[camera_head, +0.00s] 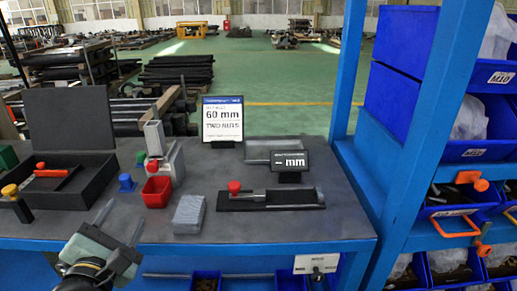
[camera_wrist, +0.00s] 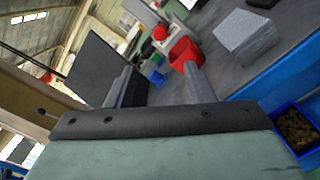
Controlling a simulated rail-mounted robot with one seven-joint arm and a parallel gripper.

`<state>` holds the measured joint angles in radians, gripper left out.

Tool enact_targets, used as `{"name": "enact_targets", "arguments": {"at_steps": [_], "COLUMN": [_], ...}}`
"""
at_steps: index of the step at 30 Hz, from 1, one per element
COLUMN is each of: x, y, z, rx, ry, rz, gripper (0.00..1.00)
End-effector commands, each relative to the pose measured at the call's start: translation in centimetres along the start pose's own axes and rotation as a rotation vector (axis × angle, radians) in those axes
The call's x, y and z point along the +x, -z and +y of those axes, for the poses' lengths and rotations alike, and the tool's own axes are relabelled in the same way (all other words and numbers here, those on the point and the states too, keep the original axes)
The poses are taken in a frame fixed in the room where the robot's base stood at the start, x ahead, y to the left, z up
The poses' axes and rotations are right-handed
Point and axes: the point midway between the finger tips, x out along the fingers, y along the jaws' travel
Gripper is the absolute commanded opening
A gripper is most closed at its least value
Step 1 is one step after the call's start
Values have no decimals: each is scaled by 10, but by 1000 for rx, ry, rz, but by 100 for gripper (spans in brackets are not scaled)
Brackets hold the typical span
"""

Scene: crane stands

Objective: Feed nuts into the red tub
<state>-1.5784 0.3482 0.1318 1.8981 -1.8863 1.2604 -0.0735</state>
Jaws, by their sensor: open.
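The red tub (camera_head: 157,191) stands on the dark bench top (camera_head: 270,228), at the foot of a grey device with a red ball; it also shows in the wrist view (camera_wrist: 184,52). A sign (camera_head: 222,120) behind it reads "60 mm" and "TWO NUTS". My gripper (camera_head: 121,217) is open and empty at the bench's front left, apart from the tub. In the wrist view its fingers (camera_wrist: 154,82) spread with nothing between them. Brown small parts, possibly nuts, lie in a blue bin (camera_wrist: 302,148) below the bench edge. I cannot tell their exact kind.
A grey block (camera_head: 189,214) sits right of the tub, and a measuring fixture (camera_head: 270,198) with a red knob lies further right. A display (camera_head: 289,160) reads "– mm". An open black case (camera_head: 64,196) stands left. Blue shelving (camera_head: 410,140) with bins borders the right.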

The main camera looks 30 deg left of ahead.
Motion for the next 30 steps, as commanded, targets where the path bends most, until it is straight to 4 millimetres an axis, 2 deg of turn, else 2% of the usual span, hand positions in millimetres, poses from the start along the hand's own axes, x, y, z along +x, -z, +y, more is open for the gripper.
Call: {"name": "enact_targets", "arguments": {"at_steps": [5, 21, 27, 30], "x": [21, 136, 163, 169], "y": [-1, -1, -1, -1], "z": [1, 0, 0, 0], "rx": [0, 0, 1, 1], "ry": [0, 2, 1, 1], "rz": [-2, -2, -1, 0], "gripper": [48, 48, 48, 48]}}
